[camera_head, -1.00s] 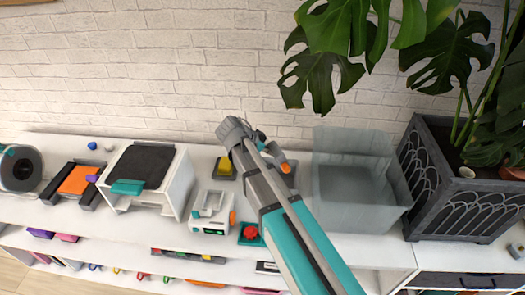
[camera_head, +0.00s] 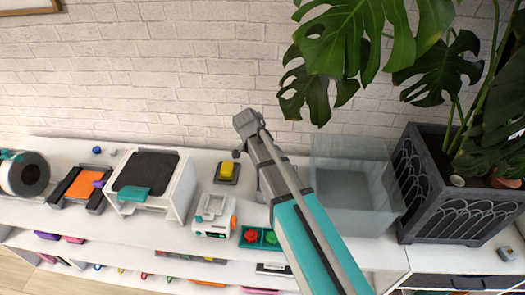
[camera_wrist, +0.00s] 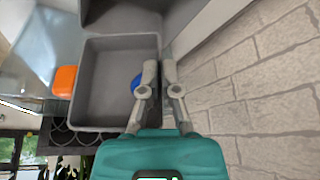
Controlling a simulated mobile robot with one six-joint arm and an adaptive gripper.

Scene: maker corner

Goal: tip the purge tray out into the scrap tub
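The purge tray (camera_wrist: 102,95) is a grey, shallow, rounded rectangular tray in the wrist view, with an orange tab (camera_wrist: 64,81) on its left side. A small blue piece (camera_wrist: 136,84) lies inside by the right wall. My gripper (camera_wrist: 160,72) is shut on that wall, one finger inside the tray and one outside. In the head view my arm hides the tray and the fingers. The scrap tub, a large clear box (camera_head: 340,195), stands on the bench just right of my arm. A pale see-through surface, probably the tub, shows at the wrist view's left (camera_wrist: 50,50).
A dark planter (camera_head: 430,190) with a big leafy plant stands right of the tub, its leaves hanging above. A white machine (camera_head: 212,212), a yellow-topped block (camera_head: 228,170) and a teal tray with red knobs (camera_head: 250,238) lie left of my arm. The brick wall (camera_head: 180,80) is behind.

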